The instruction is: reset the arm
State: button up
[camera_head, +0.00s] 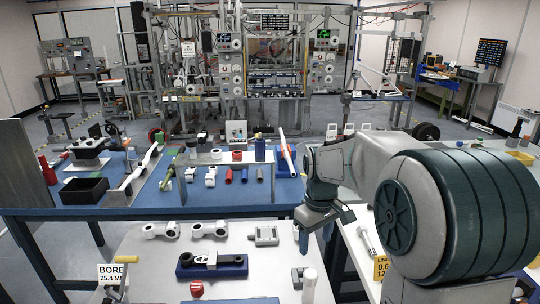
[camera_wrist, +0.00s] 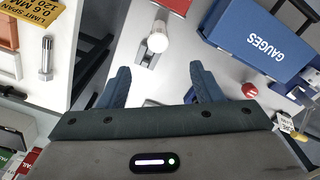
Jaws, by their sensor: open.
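My arm comes in from the right in the head view, bent forward and down over the gap between the light front bench (camera_head: 150,262) and the bench part to its right. My gripper (camera_head: 328,232) points down near the right edge of the front bench. In the wrist view my gripper (camera_wrist: 161,80) shows two blue-grey fingers spread apart, with nothing held. A white-capped cylinder (camera_wrist: 157,40) stands beyond the fingertips, apart from them. It also shows in the head view (camera_head: 309,287), below my gripper.
A blue case marked GAUGES (camera_wrist: 262,38) lies beside the cylinder. A bolt (camera_wrist: 46,58) lies near a yellow limit sign (camera_wrist: 38,9).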

jog(key=s+r+m+t, duration=0.1)
jog(key=s+m, duration=0.5)
jog(key=s, duration=1.4)
jog(key=shift+s+r+t, duration=0.2)
jog(key=shift+t, duration=0.7)
